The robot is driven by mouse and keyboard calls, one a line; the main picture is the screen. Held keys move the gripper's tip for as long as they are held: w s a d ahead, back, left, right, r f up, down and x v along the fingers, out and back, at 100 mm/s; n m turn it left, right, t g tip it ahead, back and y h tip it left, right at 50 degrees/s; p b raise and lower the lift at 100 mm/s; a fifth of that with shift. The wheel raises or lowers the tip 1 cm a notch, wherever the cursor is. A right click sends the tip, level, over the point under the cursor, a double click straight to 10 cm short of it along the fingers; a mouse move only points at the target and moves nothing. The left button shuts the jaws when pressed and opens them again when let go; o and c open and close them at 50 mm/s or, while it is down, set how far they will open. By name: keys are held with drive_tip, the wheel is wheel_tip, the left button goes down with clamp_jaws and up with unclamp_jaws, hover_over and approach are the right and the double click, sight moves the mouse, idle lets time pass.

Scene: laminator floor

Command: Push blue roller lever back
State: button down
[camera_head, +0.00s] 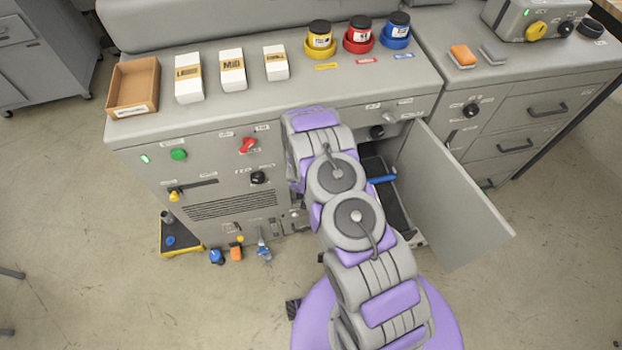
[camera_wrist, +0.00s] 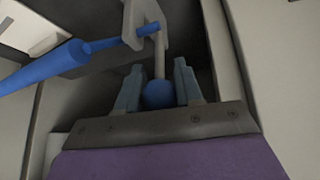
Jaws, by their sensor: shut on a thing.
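In the wrist view, my gripper (camera_wrist: 159,72) is shut on the blue ball knob (camera_wrist: 158,95) of the roller lever, one finger on each side of it. The lever's grey arm (camera_wrist: 158,57) runs up from the knob to a pale bracket (camera_wrist: 148,18). A blue roller (camera_wrist: 45,72) extends to the left from that bracket. In the head view, a bit of the blue roller (camera_head: 381,180) shows inside the open cabinet compartment. My own arm hides my gripper and the lever knob there.
The cabinet door (camera_head: 455,200) stands open to the right of my arm. The machine top (camera_head: 260,100) holds a cardboard tray (camera_head: 133,86), white boxes (camera_head: 232,70) and ink jars (camera_head: 358,36). A yellow-edged black platform (camera_head: 181,238) and small coloured items (camera_head: 237,253) are at the floor left. Open floor lies at the front.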

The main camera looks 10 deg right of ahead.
drive_tip(key=shift+s+f, duration=0.25)
drive_tip(key=shift+s, duration=0.05)
drive_tip(key=c, duration=1.2)
unclamp_jaws()
drive_tip(key=o, duration=0.3)
drive_tip(key=shift+w+f, duration=0.1)
drive_tip(key=shift+w, duration=0.15)
drive_tip(key=shift+o, duration=0.7)
drive_tip(key=shift+r, duration=0.2)
drive_tip(key=shift+s+a+r, duration=0.15)
drive_tip(key=shift+s+r, duration=0.1)
drive_tip(key=shift+r, duration=0.3)
drive_tip(key=p+v, duration=0.1)
drive_tip(key=v, duration=1.5)
drive_tip(key=shift+p, duration=0.3)
